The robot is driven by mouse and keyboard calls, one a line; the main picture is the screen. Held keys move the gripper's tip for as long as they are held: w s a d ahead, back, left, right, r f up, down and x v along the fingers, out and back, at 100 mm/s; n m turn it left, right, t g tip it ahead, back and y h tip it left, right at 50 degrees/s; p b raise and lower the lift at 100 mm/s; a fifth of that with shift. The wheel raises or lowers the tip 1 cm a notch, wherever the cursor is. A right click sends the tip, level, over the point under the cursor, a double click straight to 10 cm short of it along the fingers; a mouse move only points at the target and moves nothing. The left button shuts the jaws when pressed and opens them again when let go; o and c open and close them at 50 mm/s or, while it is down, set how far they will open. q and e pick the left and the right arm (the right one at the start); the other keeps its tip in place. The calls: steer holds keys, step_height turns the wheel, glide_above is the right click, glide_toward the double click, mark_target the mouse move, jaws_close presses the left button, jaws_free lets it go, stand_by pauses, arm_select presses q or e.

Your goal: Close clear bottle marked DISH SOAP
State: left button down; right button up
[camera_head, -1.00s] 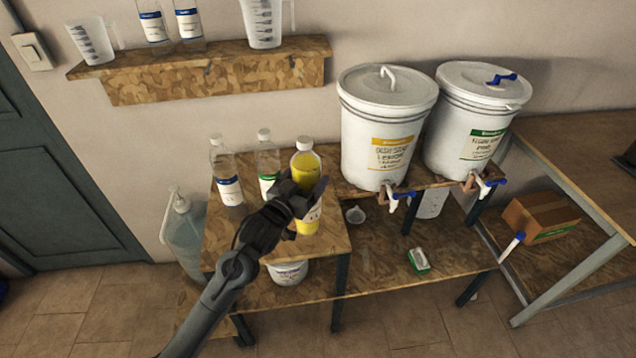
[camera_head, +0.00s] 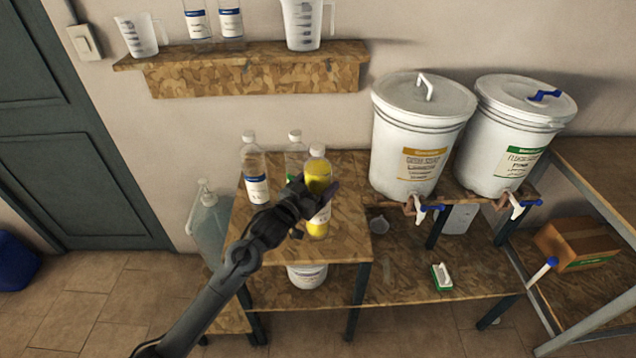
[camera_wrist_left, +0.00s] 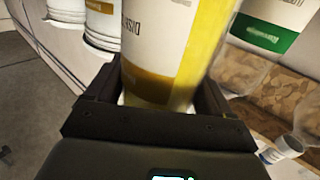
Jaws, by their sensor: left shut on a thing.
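A clear bottle with yellow liquid (camera_head: 318,178) stands upright near the front of the small wooden table, with a white cap (camera_head: 317,150) on top. In the left wrist view the yellow-filled bottle (camera_wrist_left: 185,40) is between the jaws, and its label reads "DISH", the rest cut off. My left gripper (camera_head: 309,197) is shut on this bottle, around its middle. Whether the cap is tight cannot be told. My right gripper is not in view.
A blue-labelled bottle (camera_head: 255,172) and a green-labelled bottle (camera_head: 295,155) stand left of and behind the held bottle. Two white drums (camera_head: 415,135) (camera_head: 510,135) with taps stand at right. A shelf (camera_head: 245,75) with jugs hangs above.

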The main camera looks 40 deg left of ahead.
arm_select(q)
steer(key=shift+f+b, duration=0.35)
steer(key=shift+f, duration=1.25)
steer(key=shift+c, duration=1.4)
jaws_free()
steer(key=shift+f, duration=0.35)
steer(key=shift+o, duration=1.4)
steer(key=shift+r, duration=0.2)
steer(key=s+p, duration=0.1)
steer(key=s, duration=1.1)
steer(key=shift+d, duration=0.45)
